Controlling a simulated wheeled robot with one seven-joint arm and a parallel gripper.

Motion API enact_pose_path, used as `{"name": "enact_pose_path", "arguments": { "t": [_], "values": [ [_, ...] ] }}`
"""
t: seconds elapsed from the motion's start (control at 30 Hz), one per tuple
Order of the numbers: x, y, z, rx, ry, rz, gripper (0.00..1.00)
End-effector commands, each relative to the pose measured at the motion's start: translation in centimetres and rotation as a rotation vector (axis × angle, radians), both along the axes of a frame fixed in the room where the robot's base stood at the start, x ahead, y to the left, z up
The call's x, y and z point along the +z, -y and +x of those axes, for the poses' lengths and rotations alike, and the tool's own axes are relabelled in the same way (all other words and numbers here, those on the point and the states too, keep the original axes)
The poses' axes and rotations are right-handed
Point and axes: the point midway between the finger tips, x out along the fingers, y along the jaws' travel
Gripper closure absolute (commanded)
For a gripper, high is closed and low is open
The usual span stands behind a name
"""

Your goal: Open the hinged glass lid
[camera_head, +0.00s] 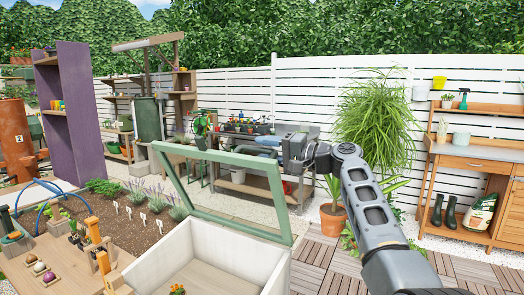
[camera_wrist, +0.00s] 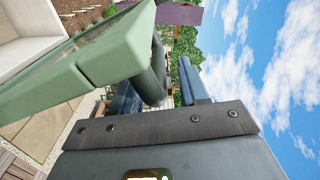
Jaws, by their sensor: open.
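The hinged glass lid (camera_head: 215,155) has a green frame and stands raised, tilted up from the white box (camera_head: 215,245), whose inside is exposed. Its lower edge runs along the box's far rim. My gripper (camera_head: 262,146) is at the upper right of the lid, beside its top corner. In the wrist view the lid frame (camera_wrist: 75,80) fills the left side. A dark curved handle (camera_wrist: 157,72) on it reaches between the blue fingers of my gripper (camera_wrist: 158,92). The fingers are spread; contact with the handle cannot be told.
A wooden planter with soil and plants (camera_head: 135,215) lies left of the box. A potted palm (camera_head: 333,218) stands behind my arm. A potting bench (camera_head: 470,150) with boots below is at the right. Wooden decking (camera_head: 325,265) lies clear right of the box.

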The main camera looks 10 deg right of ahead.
Motion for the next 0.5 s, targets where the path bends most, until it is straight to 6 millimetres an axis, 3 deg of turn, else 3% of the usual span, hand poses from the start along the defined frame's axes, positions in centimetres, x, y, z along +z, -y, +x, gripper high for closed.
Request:
{"name": "enact_pose_path", "arguments": {
  "t": [0.3,0.5],
  "values": [
    [-0.2,4.0,-3.1,-0.001,0.001,0.000,0.56],
    [0.0,4.9,-3.9,0.001,0.002,-0.001,0.56]
  ]
}}
